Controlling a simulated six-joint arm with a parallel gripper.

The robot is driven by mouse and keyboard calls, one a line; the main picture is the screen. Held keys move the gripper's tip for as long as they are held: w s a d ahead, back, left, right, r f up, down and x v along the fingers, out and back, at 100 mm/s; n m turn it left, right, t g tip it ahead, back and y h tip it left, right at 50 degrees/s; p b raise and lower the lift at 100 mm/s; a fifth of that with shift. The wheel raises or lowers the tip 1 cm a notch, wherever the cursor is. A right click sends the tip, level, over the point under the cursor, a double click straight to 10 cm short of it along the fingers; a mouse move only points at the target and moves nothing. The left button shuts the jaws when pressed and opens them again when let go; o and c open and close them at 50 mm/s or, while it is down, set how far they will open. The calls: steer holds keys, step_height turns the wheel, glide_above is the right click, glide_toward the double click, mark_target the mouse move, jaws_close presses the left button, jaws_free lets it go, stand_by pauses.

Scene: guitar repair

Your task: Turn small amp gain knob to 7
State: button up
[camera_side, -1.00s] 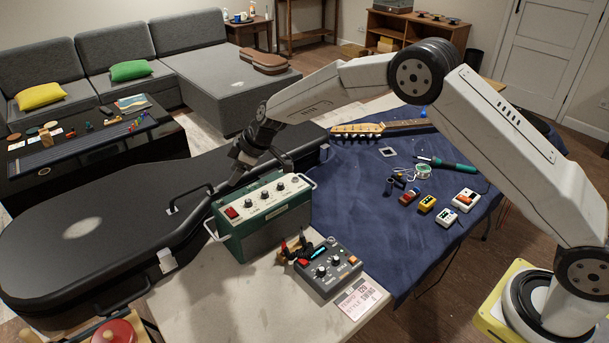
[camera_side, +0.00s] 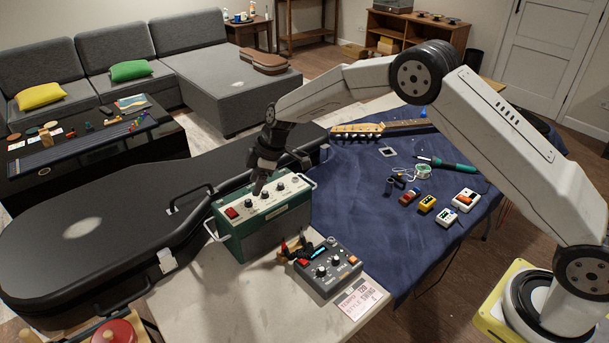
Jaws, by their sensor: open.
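The small amp (camera_side: 286,225) is a green box with a pale top panel, a red switch (camera_side: 232,213) at its left end and a row of dark knobs (camera_side: 249,204). It stands on the pale table beside the blue cloth. My gripper (camera_side: 258,189) is open and points down over the amp's panel, its tips close to the knobs near the middle. Whether the tips touch a knob is too small to tell. The gripper partly covers the panel's back edge. The knob markings cannot be read.
A black guitar case (camera_side: 100,230) lies left of and behind the amp. A grey pedal unit (camera_side: 328,268) with knobs stands in front of it, with small clips and a pink card (camera_side: 358,298) close by. Small pedals (camera_side: 427,204), a soldering iron (camera_side: 448,164) and a guitar neck (camera_side: 375,128) lie on the cloth.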

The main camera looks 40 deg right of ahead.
mark_target(249, 200)
steer(key=shift+x, duration=2.45)
jaws_close()
